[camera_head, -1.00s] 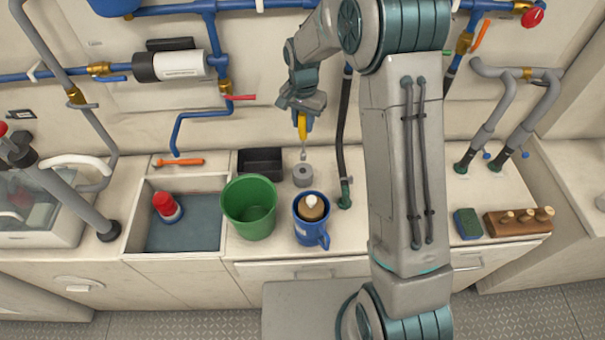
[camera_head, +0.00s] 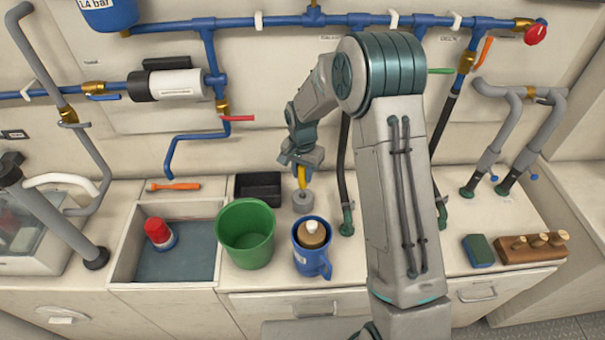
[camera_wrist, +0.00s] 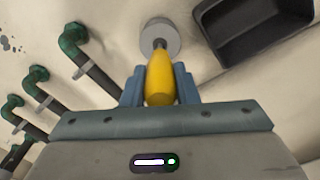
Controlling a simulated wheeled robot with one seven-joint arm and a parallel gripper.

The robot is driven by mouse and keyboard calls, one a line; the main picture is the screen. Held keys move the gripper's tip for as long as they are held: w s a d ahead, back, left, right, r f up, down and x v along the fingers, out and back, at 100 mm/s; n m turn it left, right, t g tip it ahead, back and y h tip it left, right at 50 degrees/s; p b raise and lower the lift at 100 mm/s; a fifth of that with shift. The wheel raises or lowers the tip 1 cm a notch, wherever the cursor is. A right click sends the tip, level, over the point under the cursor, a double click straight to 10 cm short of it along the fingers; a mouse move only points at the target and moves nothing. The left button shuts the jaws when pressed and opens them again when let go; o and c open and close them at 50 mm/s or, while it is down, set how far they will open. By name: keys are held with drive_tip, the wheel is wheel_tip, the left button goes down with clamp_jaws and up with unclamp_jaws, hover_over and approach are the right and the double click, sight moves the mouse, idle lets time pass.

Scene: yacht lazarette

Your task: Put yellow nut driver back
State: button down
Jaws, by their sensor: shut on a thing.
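The yellow nut driver (camera_head: 301,176) is held by its handle in my gripper (camera_head: 302,166), shaft pointing down. A small grey round holder (camera_head: 303,201) stands on the counter directly below it. In the wrist view the yellow handle of the nut driver (camera_wrist: 160,80) sits between the two blue fingers of my gripper (camera_wrist: 160,88). Its shaft tip meets the middle of the grey holder (camera_wrist: 160,36). The shaft is mostly hidden, and I cannot tell how deep it sits in the holder.
A black tray (camera_head: 258,188) stands left of the holder. A green bucket (camera_head: 246,234) and a blue mug (camera_head: 312,248) with a bottle inside stand in front. A dark hose (camera_head: 344,185) rises close on the right. Blue pipes (camera_head: 260,24) run along the wall behind.

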drive_tip(key=shift+f, duration=0.15)
drive_tip(key=c, duration=1.1)
unclamp_jaws()
